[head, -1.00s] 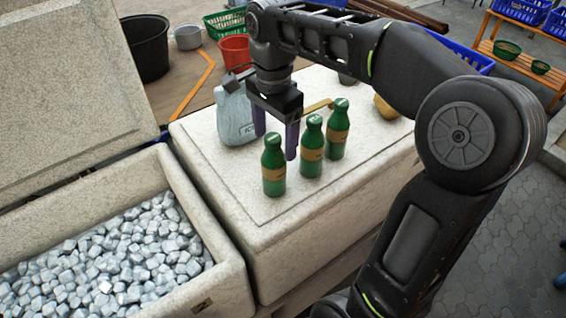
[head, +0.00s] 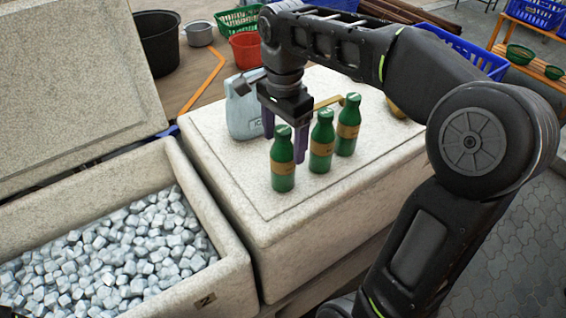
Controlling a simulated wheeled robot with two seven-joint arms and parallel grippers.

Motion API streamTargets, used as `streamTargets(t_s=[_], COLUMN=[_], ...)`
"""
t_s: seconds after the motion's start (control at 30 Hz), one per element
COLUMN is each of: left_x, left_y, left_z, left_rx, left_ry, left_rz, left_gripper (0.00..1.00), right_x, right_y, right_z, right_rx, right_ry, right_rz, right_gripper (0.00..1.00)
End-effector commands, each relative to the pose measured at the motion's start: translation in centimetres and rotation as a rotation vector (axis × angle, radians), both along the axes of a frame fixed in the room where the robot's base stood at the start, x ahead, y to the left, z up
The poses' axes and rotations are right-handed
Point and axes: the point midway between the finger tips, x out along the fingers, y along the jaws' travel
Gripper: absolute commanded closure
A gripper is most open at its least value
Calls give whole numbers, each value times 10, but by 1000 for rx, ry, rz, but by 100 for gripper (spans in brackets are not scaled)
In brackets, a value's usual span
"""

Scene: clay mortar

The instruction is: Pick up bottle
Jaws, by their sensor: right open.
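Three green bottles with tan labels stand upright in a slanting row on the pale stone-like cooler lid: the left bottle (head: 283,160), the middle bottle (head: 321,142) and the right bottle (head: 347,125). My right gripper (head: 284,147) points down with its purple fingers apart, just behind the left bottle. The left bottle partly hides the fingers. I cannot tell whether a finger touches it. My left gripper is not in view.
A pale blue jug (head: 243,108) stands right behind the gripper. An open cooler full of ice (head: 110,255) is at the left. A red bucket (head: 246,50) and a black pot (head: 157,42) stand behind. The lid's front part (head: 300,215) is clear.

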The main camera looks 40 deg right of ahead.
Motion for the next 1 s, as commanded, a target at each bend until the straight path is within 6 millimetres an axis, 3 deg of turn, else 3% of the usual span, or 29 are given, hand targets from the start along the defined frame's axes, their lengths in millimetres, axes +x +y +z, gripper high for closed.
streamTargets(t_s=[0.2,0.4,1.0], left_x=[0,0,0], left_y=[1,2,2], left_z=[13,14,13], left_rx=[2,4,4], left_ry=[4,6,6], left_rz=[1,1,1], left_gripper=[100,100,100], right_x=[2,3,3], right_y=[0,0,0], right_z=[-26,-48,-49], right_rx=[2,0,0], right_ry=[6,2,1], right_rz=[-1,0,0], right_gripper=[23,23,24])
